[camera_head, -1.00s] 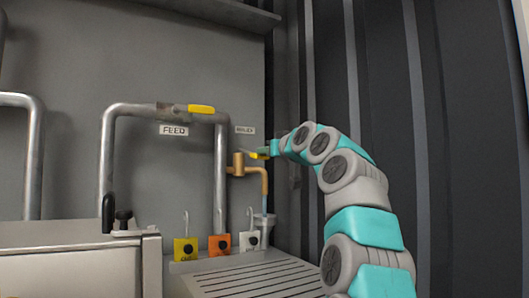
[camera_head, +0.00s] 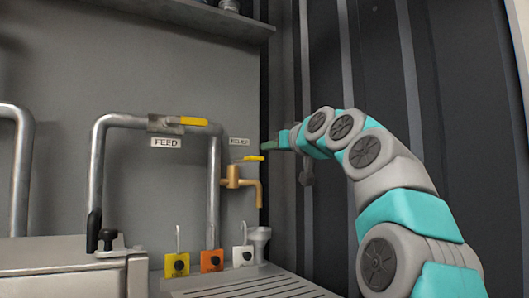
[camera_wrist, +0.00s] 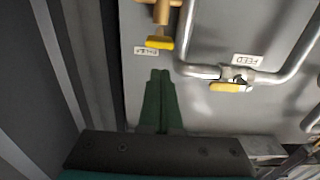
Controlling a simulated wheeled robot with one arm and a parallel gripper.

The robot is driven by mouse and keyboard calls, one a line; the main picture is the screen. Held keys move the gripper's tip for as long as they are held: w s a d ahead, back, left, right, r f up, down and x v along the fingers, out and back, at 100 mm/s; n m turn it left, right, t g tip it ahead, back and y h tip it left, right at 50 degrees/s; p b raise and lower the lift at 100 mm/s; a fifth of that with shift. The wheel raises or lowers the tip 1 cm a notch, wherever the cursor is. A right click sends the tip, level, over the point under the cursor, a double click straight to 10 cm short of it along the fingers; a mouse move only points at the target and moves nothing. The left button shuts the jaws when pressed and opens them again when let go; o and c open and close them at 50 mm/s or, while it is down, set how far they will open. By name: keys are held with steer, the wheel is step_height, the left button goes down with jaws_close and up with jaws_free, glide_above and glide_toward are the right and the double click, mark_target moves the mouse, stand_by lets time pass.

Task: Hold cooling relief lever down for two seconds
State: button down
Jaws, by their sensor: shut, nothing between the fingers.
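The cooling relief lever (camera_head: 252,158) is a short yellow handle on a brass valve (camera_head: 233,180) with a downturned spout, beneath a small label (camera_head: 239,141). The lever looks about level. It also shows in the wrist view (camera_wrist: 159,42), ahead of my fingertips. My gripper (camera_wrist: 160,72) has dark green fingers, shut together with nothing between them. A gap shows between the fingertips and the lever in the wrist view. In the head view my gripper (camera_head: 267,146) is just above and right of the lever, its fingers partly hidden.
A larger yellow handle (camera_head: 193,121) sits on the grey pipe marked FEED (camera_head: 167,143). A funnel (camera_head: 259,237) stands under the spout. A dark ribbed wall (camera_head: 385,70) is close on the right.

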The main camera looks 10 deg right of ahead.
steer(key=shift+v, duration=2.2)
steer(key=shift+r, duration=0.1)
